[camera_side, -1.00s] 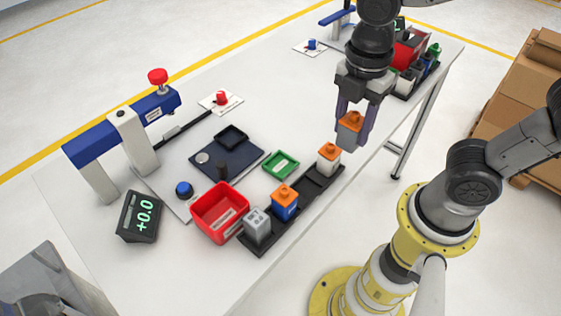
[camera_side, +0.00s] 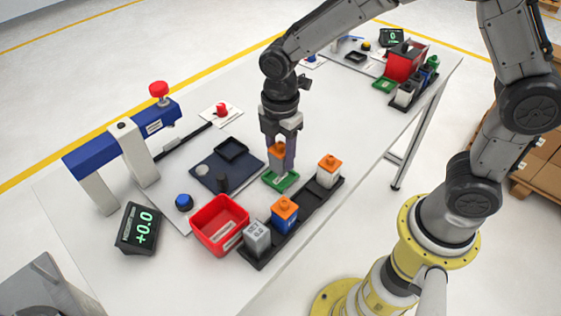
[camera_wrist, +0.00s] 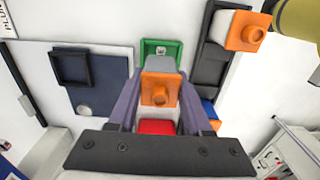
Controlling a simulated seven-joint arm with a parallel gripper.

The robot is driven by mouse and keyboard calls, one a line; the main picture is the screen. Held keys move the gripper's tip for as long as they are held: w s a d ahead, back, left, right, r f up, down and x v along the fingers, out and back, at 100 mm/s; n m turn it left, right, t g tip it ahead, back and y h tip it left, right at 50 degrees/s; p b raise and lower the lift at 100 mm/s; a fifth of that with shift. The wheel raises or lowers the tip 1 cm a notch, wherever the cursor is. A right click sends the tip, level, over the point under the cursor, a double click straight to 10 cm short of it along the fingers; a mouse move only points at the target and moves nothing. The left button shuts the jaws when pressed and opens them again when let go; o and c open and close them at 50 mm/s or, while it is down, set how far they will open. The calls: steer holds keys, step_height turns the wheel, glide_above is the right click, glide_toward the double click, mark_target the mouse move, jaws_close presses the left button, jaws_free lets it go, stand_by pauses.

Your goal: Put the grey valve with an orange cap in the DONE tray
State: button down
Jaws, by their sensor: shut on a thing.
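My gripper (camera_side: 281,163) is shut on the grey valve with an orange cap (camera_side: 277,155), held upright with the cap on top. The valve also shows between the fingers in the wrist view (camera_wrist: 160,90), where its grey body is mostly hidden under the cap. The small green tray (camera_side: 281,183), which I take as the DONE tray, lies directly under the valve. The tray's label is partly covered and unreadable. I cannot tell whether the valve's base touches the tray floor.
A black rack (camera_side: 307,198) beside the tray holds a white valve with an orange cap (camera_side: 329,171), a blue one with an orange cap (camera_side: 285,209) and a grey block (camera_side: 257,238). A red bin (camera_side: 219,225) and a dark plate (camera_side: 215,176) are left of the tray.

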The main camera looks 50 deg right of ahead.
mark_target(281, 163)
steer(key=shift+f, duration=1.55)
steer(key=shift+c, duration=1.7)
jaws_free()
steer(key=shift+f, duration=0.15)
